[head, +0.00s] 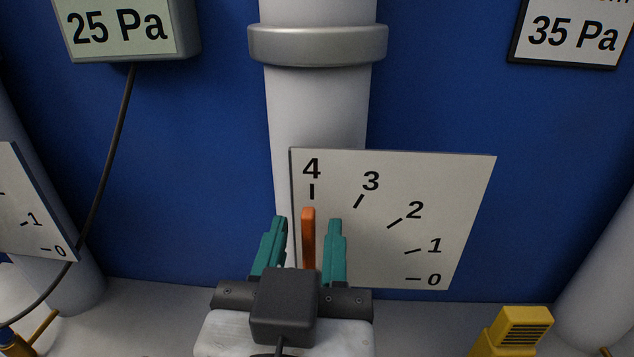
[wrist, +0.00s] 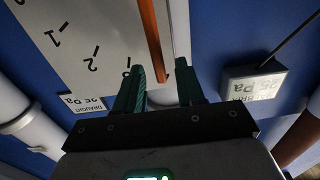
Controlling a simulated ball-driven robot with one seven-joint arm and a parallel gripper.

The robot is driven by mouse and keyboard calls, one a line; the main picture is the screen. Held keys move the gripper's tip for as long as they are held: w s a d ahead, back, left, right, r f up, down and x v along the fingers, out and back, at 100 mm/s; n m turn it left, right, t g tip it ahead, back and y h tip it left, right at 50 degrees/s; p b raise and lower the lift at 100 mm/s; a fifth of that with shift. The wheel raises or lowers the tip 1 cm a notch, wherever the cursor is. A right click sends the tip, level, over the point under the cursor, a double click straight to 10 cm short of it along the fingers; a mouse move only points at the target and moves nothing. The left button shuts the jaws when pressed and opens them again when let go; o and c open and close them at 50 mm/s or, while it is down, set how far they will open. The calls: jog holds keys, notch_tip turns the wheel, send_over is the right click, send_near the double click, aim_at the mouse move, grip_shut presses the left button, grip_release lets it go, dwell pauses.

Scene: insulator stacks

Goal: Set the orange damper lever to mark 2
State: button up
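The orange damper lever (head: 308,238) stands nearly upright, its tip just below mark 4 on the white scale plate (head: 440,180). Mark 2 (head: 414,211) is to the right and lower on the plate. My gripper (head: 308,219) has two teal fingers, one on each side of the lever, with a visible gap on both sides. In the wrist view the lever (wrist: 151,35) runs down between the spread fingertips of my gripper (wrist: 160,65), and I see no finger pressed on it. The lever's pivot is hidden behind my gripper in the head view.
A grey pipe (head: 318,110) with a collar rises behind the plate. A display reading 25 Pa (head: 120,27) hangs upper left, a 35 Pa sign (head: 573,35) upper right. Another scale plate (head: 25,205) is at left. A yellow object (head: 515,328) stands lower right.

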jog(key=shift+w, duration=1.35)
grip_shut()
